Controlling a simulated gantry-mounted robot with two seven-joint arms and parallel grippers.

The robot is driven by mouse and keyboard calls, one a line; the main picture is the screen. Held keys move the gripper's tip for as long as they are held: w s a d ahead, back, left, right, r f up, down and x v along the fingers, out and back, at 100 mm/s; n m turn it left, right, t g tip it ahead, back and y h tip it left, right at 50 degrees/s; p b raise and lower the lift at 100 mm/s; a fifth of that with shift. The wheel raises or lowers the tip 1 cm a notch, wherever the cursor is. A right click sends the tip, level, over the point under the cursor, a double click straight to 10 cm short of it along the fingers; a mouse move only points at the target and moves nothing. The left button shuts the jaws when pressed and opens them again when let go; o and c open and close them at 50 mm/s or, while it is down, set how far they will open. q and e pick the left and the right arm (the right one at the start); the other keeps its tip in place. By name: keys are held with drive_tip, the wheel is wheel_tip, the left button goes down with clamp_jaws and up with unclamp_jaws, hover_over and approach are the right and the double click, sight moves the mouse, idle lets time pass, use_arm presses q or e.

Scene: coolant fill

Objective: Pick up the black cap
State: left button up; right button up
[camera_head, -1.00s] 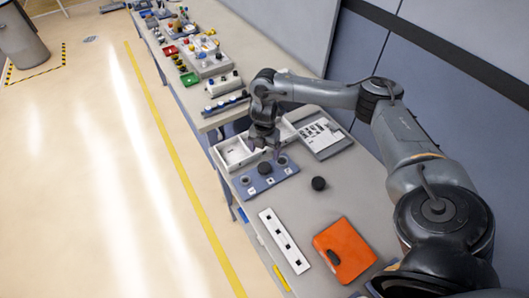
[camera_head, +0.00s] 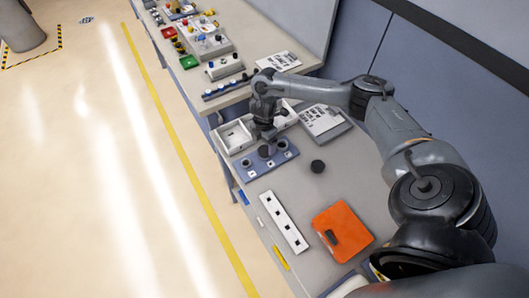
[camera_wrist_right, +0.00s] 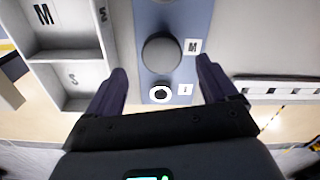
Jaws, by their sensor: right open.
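A round black cap (camera_head: 264,152) sits in the middle place of a blue plate (camera_head: 252,173) on the bench. In the right wrist view a dark round cap (camera_wrist_right: 161,53) stands on the blue plate beside a label "M". My right gripper (camera_head: 266,137) is above the plate, close to the middle cap. In the wrist view its open fingers (camera_wrist_right: 160,82) reach toward the cap from either side with nothing between them. A second black round piece (camera_head: 317,166) lies alone on the bench, right of the plate. My left gripper is out of view.
A white compartment tray (camera_head: 236,137) stands behind the plate. A white strip with square holes (camera_head: 283,222) and an orange case (camera_head: 343,230) lie nearer. A grey panel (camera_head: 324,123) lies to the right.

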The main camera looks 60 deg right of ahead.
sight(265, 150)
drive_tip(key=shift+s+f, duration=0.2)
drive_tip(key=shift+f, duration=2.5)
drive_tip(key=shift+c, duration=0.3)
drive_tip(key=shift+d, duration=0.1)
drive_tip(key=c, duration=1.1)
drive_tip(key=shift+r, duration=0.1)
drive_tip(key=shift+c, duration=0.2)
